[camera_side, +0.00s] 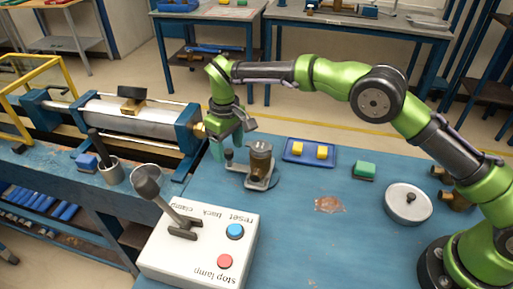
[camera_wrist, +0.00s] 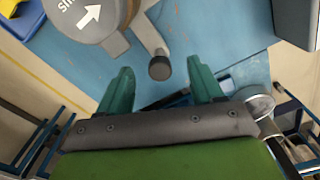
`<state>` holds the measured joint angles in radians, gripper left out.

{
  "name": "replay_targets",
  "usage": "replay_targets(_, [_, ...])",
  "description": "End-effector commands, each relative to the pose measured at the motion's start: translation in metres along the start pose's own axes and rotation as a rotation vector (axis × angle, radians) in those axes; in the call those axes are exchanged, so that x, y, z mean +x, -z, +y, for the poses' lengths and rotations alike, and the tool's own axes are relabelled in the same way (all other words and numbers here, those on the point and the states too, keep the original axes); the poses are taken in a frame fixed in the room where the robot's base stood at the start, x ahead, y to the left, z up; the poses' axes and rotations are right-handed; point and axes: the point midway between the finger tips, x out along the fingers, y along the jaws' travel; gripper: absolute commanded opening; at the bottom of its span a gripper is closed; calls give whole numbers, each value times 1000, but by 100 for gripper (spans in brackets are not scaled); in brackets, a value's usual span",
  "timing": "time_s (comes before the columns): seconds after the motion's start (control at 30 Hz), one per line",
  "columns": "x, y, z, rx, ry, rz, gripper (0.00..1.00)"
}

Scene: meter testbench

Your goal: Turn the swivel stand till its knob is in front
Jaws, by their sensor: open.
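The swivel stand (camera_side: 262,183) is on the blue bench, a grey plate with a brown, glassy cylinder (camera_side: 260,160) upright on it. Its dark knob (camera_side: 229,155) is on the left side of the stand in the side view. In the wrist view the stand's grey top (camera_wrist: 88,20) carries a white arrow and partly cut-off lettering, and an arm leads to the round knob (camera_wrist: 159,67). My gripper (camera_side: 232,146) is open at the knob. In the wrist view its two teal fingers (camera_wrist: 160,72) are on either side of the knob, with gaps; contact is not visible.
A white control box (camera_side: 205,240) with a lever and buttons stands in front. A cylinder rig (camera_side: 140,115) is at left.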

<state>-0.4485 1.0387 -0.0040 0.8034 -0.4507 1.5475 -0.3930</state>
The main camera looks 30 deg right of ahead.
Motion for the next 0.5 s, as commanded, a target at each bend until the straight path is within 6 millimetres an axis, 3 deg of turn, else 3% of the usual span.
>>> replay_targets(0.5, [0,4,14,1,0,1,66])
